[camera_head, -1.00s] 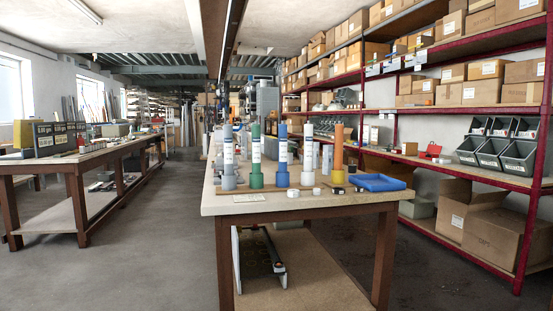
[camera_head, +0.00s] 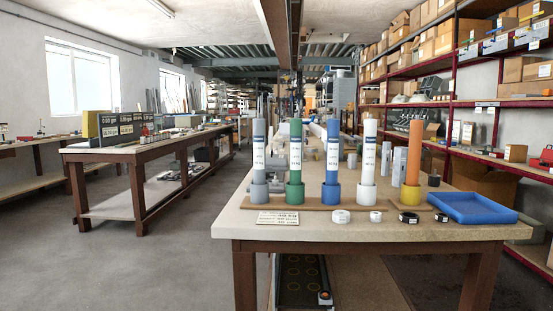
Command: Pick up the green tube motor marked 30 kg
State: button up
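The green tube motor (camera_head: 296,152) stands upright in a green holder (camera_head: 294,193) on the workbench (camera_head: 390,231). It has a white label band; the print on it is too small to read for certain. A grey tube (camera_head: 259,150) stands to its left and a blue tube (camera_head: 333,152) to its right, each in a holder of its own colour. Further right stand a white tube (camera_head: 369,152) and an orange tube (camera_head: 413,153). My gripper is not in view.
A small printed card (camera_head: 278,218) lies before the green holder. Small rings (camera_head: 341,216) and a blue tray (camera_head: 472,207) lie on the bench's front right. Open floor (camera_head: 180,262) lies left of the bench, before another table (camera_head: 105,154).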

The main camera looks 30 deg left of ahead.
aim_at(296, 123)
jog(key=u, duration=0.75)
jog(key=i, duration=0.95)
jog(key=u, duration=1.1)
